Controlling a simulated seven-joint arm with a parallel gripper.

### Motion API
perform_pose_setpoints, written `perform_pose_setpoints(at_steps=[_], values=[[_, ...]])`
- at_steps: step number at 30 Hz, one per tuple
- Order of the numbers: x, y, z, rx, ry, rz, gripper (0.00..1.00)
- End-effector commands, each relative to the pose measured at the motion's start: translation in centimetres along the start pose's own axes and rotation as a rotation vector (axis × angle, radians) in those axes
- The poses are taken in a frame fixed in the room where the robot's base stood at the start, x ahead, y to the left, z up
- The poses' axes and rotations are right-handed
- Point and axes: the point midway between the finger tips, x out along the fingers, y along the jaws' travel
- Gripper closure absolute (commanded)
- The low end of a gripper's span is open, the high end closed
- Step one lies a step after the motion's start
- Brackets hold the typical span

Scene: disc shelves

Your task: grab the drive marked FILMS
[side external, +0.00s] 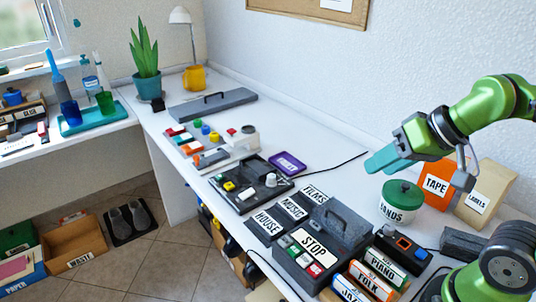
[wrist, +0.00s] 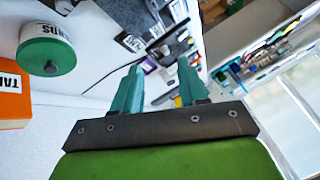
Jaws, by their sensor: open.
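A label reading FILMS (side external: 314,192) lies at the far end of a row of dark labelled panels, beyond MUSIC (side external: 292,208) and HOUSE (side external: 267,224). A small purple drive (side external: 287,164) with a white label lies flat on the desk just behind that row; its lettering is too small to read surely. A black cable runs near it. My gripper (side external: 376,163) is open and empty, held above the desk to the right of the purple drive and apart from it. The wrist view shows the two teal fingers (wrist: 158,75) spread with nothing between them.
A green-lidded tin (side external: 400,203), an orange TAPE box (side external: 437,184) and a LABELS box (side external: 479,205) stand near the wall. A dark box marked STOP (side external: 315,246) and labelled cases fill the front. A black device (side external: 250,182) lies left of the purple drive.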

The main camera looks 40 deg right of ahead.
Motion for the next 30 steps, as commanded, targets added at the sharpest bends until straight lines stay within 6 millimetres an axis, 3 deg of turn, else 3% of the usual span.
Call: perform_pose_setpoints(at_steps=[2,11,20,25,30], values=[[0.0,0.0,0.0,0.0,0.0,0.0,0.57],[0.0,0.0,0.0,0.0,0.0,0.0,0.15],[0.3,0.2,0.0,0.008,-0.01,0.009,0.15],[2.9,1.4,-0.7,0.033,-0.095,0.074,0.15],[7.2,3.4,-3.3,-0.048,-0.179,0.156,0.15]])
